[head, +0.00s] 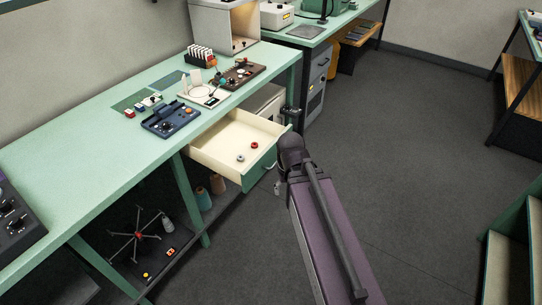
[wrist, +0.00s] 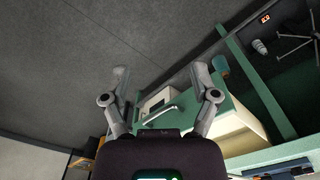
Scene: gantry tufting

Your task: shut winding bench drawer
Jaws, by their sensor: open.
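The winding bench drawer (head: 213,156) stands pulled out under the green bench top, cream inside with a green front (head: 262,168). A small red round part (head: 254,146) and a grey one (head: 241,158) lie in it. In the wrist view my gripper (wrist: 160,74) is open and empty, its two fingers spread. The green drawer front (wrist: 222,108) and a pale bar handle (wrist: 180,106) show beyond and between the fingers; I cannot tell the exact gap. In the head view my arm stands just right of the drawer and mostly hides the gripper.
The bench top (head: 75,130) carries a blue device (head: 171,120), a brown control panel (head: 243,75) and a white-topped fixture (head: 204,93). Open grey floor (head: 420,150) lies to the right.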

